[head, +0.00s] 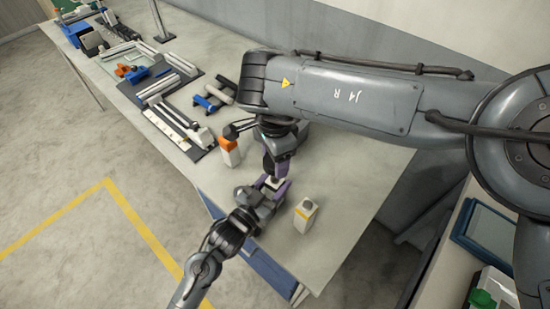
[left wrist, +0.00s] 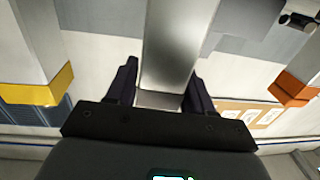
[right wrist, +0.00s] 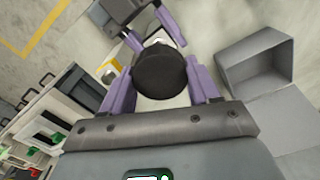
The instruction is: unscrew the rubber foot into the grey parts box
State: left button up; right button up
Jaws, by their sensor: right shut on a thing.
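The rubber foot (right wrist: 160,72) is a black round disc. My right gripper (right wrist: 160,92), which hangs low over the table in the head view (head: 271,173), is shut on it. My left gripper (head: 274,189) comes from below with purple fingers around a pale metal post; in the left wrist view its fingers are flush against both sides of this post (left wrist: 172,55). The foot is at the end of the post between the grippers; whether they still touch is hidden. The grey parts box (right wrist: 252,62) stands open at the right in the right wrist view; I cannot make it out in the head view.
Rails and tools (head: 178,120) lie farther left. The right end of the table (head: 355,185) is bare.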

pick_arm(q)
jog(key=o, duration=0.4)
jog(key=shift+c, duration=0.2)
jog(key=shift+s+a, duration=0.1)
